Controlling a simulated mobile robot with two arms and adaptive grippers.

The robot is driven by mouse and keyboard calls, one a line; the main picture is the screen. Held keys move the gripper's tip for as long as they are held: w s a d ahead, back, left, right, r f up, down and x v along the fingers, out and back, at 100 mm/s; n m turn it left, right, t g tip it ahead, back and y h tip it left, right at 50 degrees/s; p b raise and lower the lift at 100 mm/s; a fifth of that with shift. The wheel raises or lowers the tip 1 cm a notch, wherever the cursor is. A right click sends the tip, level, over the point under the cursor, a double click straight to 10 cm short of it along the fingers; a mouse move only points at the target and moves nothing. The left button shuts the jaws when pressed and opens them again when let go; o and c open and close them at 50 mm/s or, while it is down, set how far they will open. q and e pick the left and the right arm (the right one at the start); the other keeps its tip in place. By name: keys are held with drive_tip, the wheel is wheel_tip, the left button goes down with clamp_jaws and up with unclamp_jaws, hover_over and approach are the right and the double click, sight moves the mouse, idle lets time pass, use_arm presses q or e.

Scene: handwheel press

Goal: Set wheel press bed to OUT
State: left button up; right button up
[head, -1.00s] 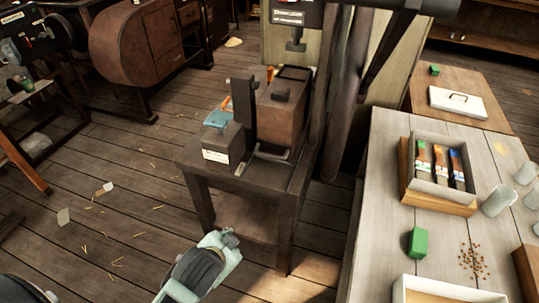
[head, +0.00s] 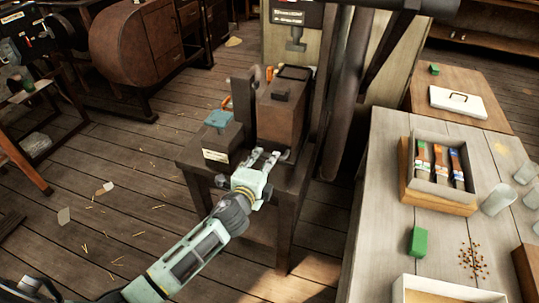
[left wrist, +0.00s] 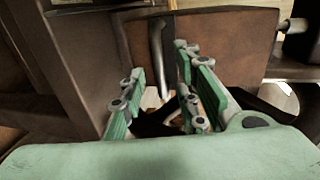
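The wheel press bed is a brown block (head: 282,115) on a dark stand, below the press head. Its front face (left wrist: 225,60) fills the top of the left wrist view, with a grey bar handle (left wrist: 157,60) on it. My left gripper (head: 268,160) is at the front of the bed, by the handle. In the left wrist view its green fingers (left wrist: 160,90) are spread apart, with the lower handle between or just beyond their tips; contact cannot be told. In the head view the gripper hides most of the handle. My right gripper is not in view.
A dark box with a pale label (head: 216,155) and a blue thing (head: 218,118) stand left of the bed. The press column (head: 343,100) stands to the right. A pale table (head: 385,200) with a tray of tools (head: 440,185) is farther right. The floor at left is mostly clear.

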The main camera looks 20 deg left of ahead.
sight(269, 156)
use_arm(q)
drive_tip(key=shift+x, duration=2.35)
drive_tip(key=shift+c, duration=0.2)
clamp_jaws()
